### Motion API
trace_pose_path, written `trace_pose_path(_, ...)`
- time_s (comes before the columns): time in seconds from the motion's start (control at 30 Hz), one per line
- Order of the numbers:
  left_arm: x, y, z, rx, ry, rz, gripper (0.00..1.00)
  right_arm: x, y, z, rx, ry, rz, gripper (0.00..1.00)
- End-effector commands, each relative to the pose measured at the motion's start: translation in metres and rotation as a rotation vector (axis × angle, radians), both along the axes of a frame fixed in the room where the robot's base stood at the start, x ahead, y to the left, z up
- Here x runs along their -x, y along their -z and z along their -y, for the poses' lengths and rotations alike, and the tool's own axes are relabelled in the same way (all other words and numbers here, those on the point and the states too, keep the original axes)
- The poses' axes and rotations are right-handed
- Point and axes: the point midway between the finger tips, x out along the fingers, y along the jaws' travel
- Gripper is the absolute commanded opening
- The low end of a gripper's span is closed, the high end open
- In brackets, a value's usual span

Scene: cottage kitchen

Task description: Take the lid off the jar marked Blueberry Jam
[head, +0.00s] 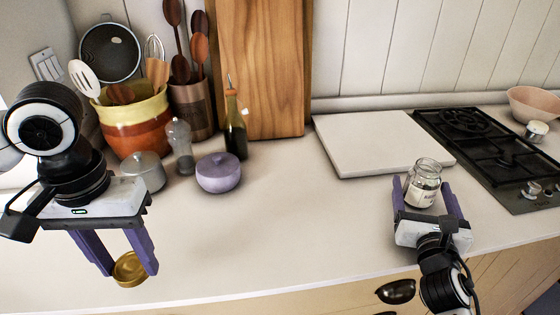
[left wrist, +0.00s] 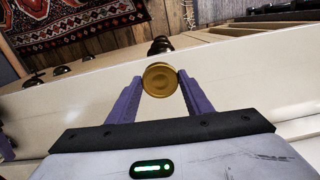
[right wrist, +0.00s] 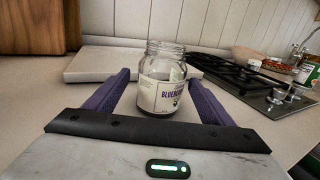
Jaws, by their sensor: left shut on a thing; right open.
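The jar (head: 424,185) is clear glass with a whitish label, and it stands upright on the counter with an open, uncovered mouth. In the right wrist view the jar (right wrist: 163,80) shows part of the word "BLUEBERRY" on its label. My right gripper (head: 428,190) is open with one finger on each side of the jar; it also shows in the right wrist view (right wrist: 158,90). The gold lid (head: 129,269) is in my left gripper (head: 130,266), near the counter's front edge at the left. The left wrist view shows the round lid (left wrist: 159,79) between both fingertips.
A white board (head: 370,143) lies behind the jar, and a black gas hob (head: 490,150) is to its right. A lilac pot (head: 218,173), a grey lidded pot (head: 144,172) and an oil bottle (head: 235,125) stand at the back left. The middle counter is clear.

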Motion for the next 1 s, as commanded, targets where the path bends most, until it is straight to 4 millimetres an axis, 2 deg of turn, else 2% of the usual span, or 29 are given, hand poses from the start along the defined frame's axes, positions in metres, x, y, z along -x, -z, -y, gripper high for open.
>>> trace_pose_path(0.17,0.000,0.000,0.000,0.000,0.000,0.000,0.19,0.000,0.000,0.000,0.000,0.000,0.000,0.74)
trace_pose_path(0.4,0.000,0.000,0.000,0.000,0.000,0.000,0.19,0.000,0.000,0.000,0.000,0.000,0.000,0.34)
trace_pose_path(0.5,0.000,0.000,0.000,0.000,0.000,0.000,0.19,0.000,-0.001,0.000,0.001,0.000,0.002,0.22)
trace_pose_path(0.67,0.000,-0.001,0.000,0.000,0.000,0.000,0.19,0.000,-0.002,0.000,0.001,0.000,0.002,0.22)
trace_pose_path(0.77,0.000,-0.004,0.000,0.000,0.000,0.000,0.19,0.000,-0.010,0.000,0.002,0.000,0.003,0.22)
trace_pose_path(1.0,0.000,-0.021,0.000,0.000,0.000,0.000,0.19,0.000,-0.059,0.000,0.006,-0.002,0.006,0.22)
